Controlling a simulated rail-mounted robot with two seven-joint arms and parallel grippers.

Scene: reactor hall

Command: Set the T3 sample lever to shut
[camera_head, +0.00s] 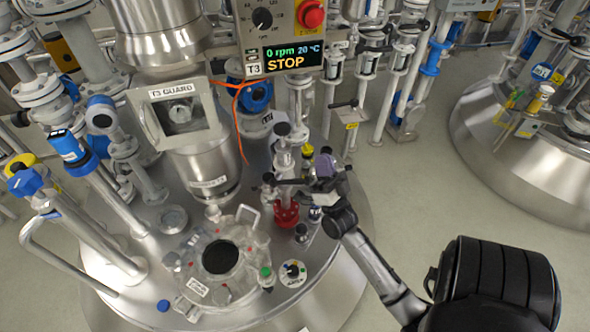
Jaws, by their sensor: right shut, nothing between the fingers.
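The T3 vessel (140,215) is a steel tank whose lid fills the left and middle of the view. On its right side stands a slim steel valve assembly (283,160) with a red part (287,215) at its base. A dark bar, possibly the sample lever (288,182), lies roughly level across this assembly; its exact setting is hard to tell. My right gripper (312,186) comes in from the lower right and is beside the assembly, shut and empty. Whether it touches the lever cannot be told. My left gripper is not in view.
A control box with a display (292,58) reading STOP and a red button (311,14) stands behind. An orange cable (238,110) hangs beside it. An open round port (220,257) and a dial (293,272) sit on the lid. Clear floor (425,180) lies right.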

